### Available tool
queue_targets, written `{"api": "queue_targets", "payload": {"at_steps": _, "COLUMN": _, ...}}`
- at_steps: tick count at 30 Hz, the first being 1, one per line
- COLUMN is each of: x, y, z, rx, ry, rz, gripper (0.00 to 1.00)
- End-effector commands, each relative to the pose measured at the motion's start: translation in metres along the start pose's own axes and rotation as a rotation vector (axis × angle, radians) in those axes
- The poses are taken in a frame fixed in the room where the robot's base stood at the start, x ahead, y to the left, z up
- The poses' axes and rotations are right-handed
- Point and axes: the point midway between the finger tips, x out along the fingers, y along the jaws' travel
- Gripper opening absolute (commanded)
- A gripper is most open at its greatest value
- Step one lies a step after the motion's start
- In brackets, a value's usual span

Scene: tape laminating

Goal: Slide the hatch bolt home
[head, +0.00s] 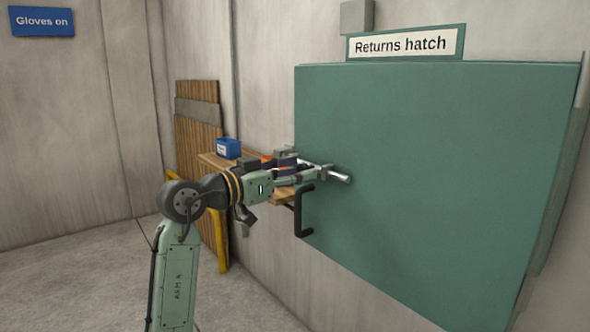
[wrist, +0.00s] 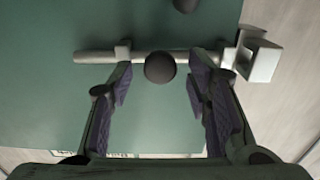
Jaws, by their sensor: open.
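The hatch bolt (wrist: 95,57) is a metal rod lying across the green hatch door (wrist: 45,100), with a dark round knob (wrist: 160,67) at its middle. Guide brackets hold the rod on both sides of the knob. A metal keeper block (wrist: 258,57) sits at the right in the wrist view, by the door edge; I cannot tell whether the rod's end is inside it. My gripper (wrist: 160,85) is open, its two purple-padded fingers on either side of the knob with gaps. In the head view my gripper (head: 318,170) is at the hatch's left edge, partly hiding the bolt (head: 338,175).
A black pull handle (head: 303,212) stands out just below the bolt. A wooden shelf (head: 212,160) with a blue box (head: 228,148) is behind my arm. A "Returns hatch" sign (head: 405,44) is above the green door (head: 440,150). The space before the door is clear.

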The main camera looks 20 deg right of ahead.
Motion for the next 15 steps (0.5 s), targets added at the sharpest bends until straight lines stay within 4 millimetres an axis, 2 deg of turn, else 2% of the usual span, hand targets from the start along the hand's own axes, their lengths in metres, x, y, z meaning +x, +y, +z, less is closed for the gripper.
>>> {"api": "queue_targets", "payload": {"at_steps": 6, "x": 0.0000, "y": -0.0001, "z": 0.0003, "rx": 0.000, "ry": 0.000, "rz": 0.000, "gripper": 0.44}}
{"api": "queue_targets", "payload": {"at_steps": 15, "x": -0.0003, "y": -0.0001, "z": 0.0002, "rx": 0.000, "ry": 0.000, "rz": 0.000, "gripper": 0.24}}
